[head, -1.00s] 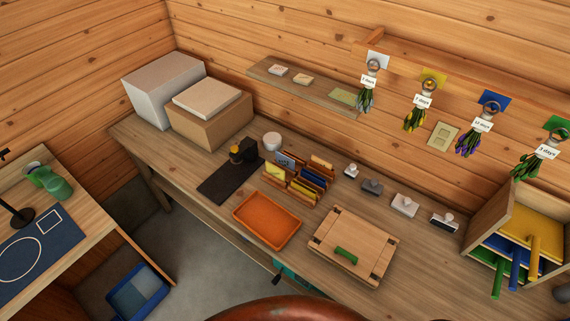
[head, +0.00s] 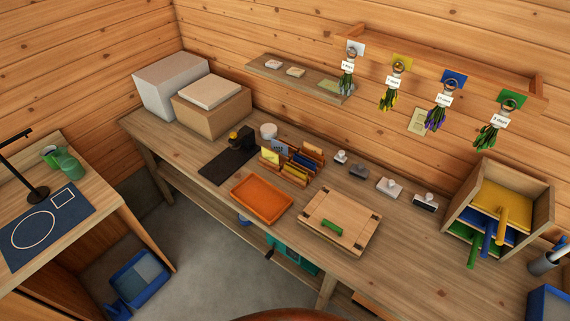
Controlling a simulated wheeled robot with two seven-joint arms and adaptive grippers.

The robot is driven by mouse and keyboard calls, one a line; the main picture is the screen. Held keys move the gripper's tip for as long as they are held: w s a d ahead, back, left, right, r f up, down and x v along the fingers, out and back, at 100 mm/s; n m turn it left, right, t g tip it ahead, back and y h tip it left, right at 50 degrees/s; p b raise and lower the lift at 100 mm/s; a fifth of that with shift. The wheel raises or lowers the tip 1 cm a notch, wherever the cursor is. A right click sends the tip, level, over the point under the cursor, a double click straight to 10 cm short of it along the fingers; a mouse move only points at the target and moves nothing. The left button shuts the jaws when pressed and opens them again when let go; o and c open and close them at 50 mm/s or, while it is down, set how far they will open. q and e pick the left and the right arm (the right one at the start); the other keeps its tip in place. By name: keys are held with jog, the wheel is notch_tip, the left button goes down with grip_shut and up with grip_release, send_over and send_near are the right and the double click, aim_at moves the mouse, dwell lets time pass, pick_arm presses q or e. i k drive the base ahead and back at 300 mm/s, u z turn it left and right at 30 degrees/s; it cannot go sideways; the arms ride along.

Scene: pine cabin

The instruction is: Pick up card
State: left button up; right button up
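A wooden rack (head: 312,157) with several slots stands on the workbench (head: 385,265) and holds coloured cards. A yellow card (head: 270,157) shows at its left, a blue card (head: 280,147) stands behind that, and more yellow and dark blue pieces sit in the other slots. I cannot tell from the picture which one is the task's card. Neither of my grippers is in view.
Herb bundles (head: 437,105) hang above.

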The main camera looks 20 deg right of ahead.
aim_at(276, 145)
jog(key=u, duration=1)
jog(key=i, duration=0.85)
jog(key=u, duration=0.05)
